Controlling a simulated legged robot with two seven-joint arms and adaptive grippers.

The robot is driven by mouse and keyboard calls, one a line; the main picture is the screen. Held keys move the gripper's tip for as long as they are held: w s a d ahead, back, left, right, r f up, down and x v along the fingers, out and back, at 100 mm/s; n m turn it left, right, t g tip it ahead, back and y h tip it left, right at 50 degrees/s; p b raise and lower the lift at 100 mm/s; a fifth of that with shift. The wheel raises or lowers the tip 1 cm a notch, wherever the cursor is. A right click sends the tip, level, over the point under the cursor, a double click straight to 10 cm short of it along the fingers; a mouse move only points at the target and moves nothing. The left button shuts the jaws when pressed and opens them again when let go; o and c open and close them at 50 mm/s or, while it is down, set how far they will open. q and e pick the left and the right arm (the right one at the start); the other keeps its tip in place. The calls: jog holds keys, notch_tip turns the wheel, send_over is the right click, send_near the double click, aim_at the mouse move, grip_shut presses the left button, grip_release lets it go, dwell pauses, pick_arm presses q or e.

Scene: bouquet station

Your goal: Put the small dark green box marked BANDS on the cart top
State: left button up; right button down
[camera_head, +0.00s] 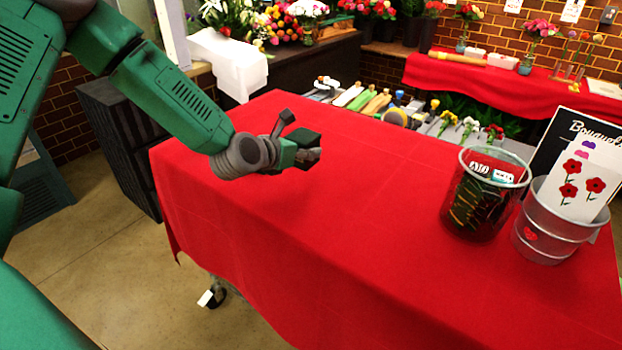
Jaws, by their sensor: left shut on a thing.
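My left gripper (298,147) reaches in from the left over the red-covered top (350,230), and a caster wheel shows below the cloth. The gripper is shut on a small dark box (303,136), which looks dark green to black. I cannot read any marking on the box. The gripper and box are over the far left part of the red top. I cannot tell whether the box touches the cloth. My right gripper is not in view.
A clear container (484,195) with dark contents and a metal bucket (553,225) with flower cards stand at the right of the red top, beside a black "Bouquet" sign (570,130). Several tools and flowers lie beyond the far edge. The middle and front are clear.

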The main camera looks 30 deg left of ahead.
aim_at(301, 167)
pick_arm(q)
jog(key=f, duration=0.1)
jog(key=d+f, duration=0.1)
jog(key=f, duration=0.2)
jog(key=shift+s+d+f, duration=0.15)
jog(key=shift+d+f, duration=0.05)
jog(key=shift+d, duration=0.1)
jog(key=f, duration=0.3)
jog(key=shift+a+f, duration=0.2)
jog(key=shift+a, duration=0.1)
jog(key=shift+a+f, duration=0.15)
jog(key=shift+a, duration=0.2)
jog(key=o, duration=1.2)
jog(key=shift+d, duration=0.45)
jog(key=shift+s, duration=0.1)
jog(key=v, duration=1.1)
jog(key=shift+s+a, duration=0.1)
jog(key=shift+a, duration=0.1)
jog(key=shift+s+d+r, duration=0.2)
jog(key=shift+s+r, duration=0.05)
jog(key=shift+s, duration=0.05)
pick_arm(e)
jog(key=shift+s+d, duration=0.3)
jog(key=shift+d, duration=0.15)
pick_arm(q)
jog(key=shift+a, duration=0.25)
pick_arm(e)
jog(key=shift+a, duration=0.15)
